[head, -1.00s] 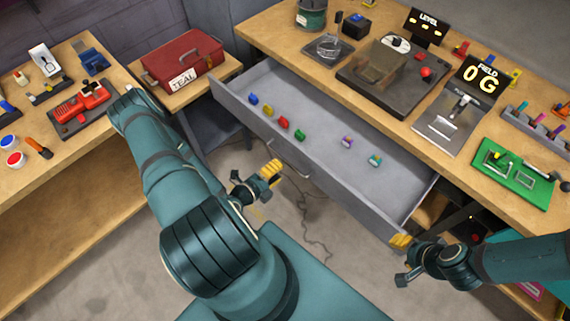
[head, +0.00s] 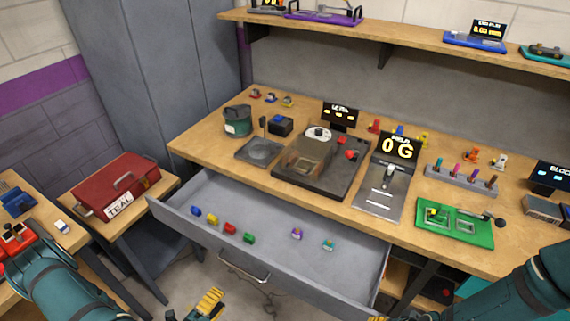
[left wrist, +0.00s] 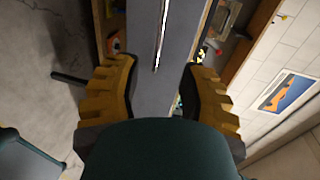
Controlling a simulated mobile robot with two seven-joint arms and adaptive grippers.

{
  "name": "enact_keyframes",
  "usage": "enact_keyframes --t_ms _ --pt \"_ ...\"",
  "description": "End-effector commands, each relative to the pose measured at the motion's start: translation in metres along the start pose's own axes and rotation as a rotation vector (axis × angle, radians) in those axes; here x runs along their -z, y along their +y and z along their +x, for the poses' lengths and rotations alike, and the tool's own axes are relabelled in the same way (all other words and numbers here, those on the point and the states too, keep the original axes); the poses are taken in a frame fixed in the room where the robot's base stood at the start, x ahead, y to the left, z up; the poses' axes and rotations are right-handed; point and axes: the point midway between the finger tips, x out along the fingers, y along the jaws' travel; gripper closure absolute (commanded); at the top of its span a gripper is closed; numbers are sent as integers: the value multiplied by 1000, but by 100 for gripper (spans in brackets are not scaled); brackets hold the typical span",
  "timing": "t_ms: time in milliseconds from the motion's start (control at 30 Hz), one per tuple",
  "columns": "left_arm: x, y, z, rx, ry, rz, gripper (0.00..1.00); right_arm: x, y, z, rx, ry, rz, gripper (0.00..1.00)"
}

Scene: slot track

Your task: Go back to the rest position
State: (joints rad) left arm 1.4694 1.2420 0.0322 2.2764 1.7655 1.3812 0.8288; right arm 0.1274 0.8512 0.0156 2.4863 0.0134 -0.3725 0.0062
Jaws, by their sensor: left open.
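My left gripper (head: 207,304) shows its yellow fingertip pads at the bottom edge of the head view, in front of the open drawer. In the left wrist view its two yellow-padded fingers (left wrist: 160,95) stand wide apart with nothing held between them. Behind the gap is a long grey panel with a thin bar, probably the drawer front.
The grey drawer (head: 270,262) stands pulled out below the bench (head: 215,140), with several small coloured blocks inside. A red toolbox (head: 115,186) sits on a side table at left. A green board (head: 455,224) lies on the bench. A shelf (head: 400,50) runs above.

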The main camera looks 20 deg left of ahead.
Motion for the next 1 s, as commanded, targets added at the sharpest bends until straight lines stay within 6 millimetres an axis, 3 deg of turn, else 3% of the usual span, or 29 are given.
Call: enact_keyframes --t_ms 133,233,267,400,500,600,700,800,867,967,1000 --pt "4 -2 2 2 20 9 59 0 0 0 0 0 0 53" --pt "25 -10 12 16 135 62 59 0 0 0 0 0 0 53" --pt "36 -14 15 23 196 91 59 0 0 0 0 0 0 53" --pt "112 -34 22 95 620 342 59 -1 0 2 0 -1 -1 53" --pt "163 -39 7 186 957 595 59 -1 1 2 0 -2 -1 53" --pt "194 -34 -16 308 1263 876 59 -1 1 3 0 -3 -1 53" --pt "207 -24 -34 464 1532 1187 59 -2 1 4 0 -4 -1 53" --pt "204 -13 -40 660 1754 1528 59 -2 2 4 1 -5 -2 53" --pt "200 -8 -36 797 1857 1743 59 -2 2 5 1 -5 -2 53" --pt "192 -7 -14 1061 1960 2124 59 -3 2 6 1 -6 -2 53" --pt "191 -10 -3 -1110 -1862 -2148 59 -3 2 6 1 -6 -2 53"
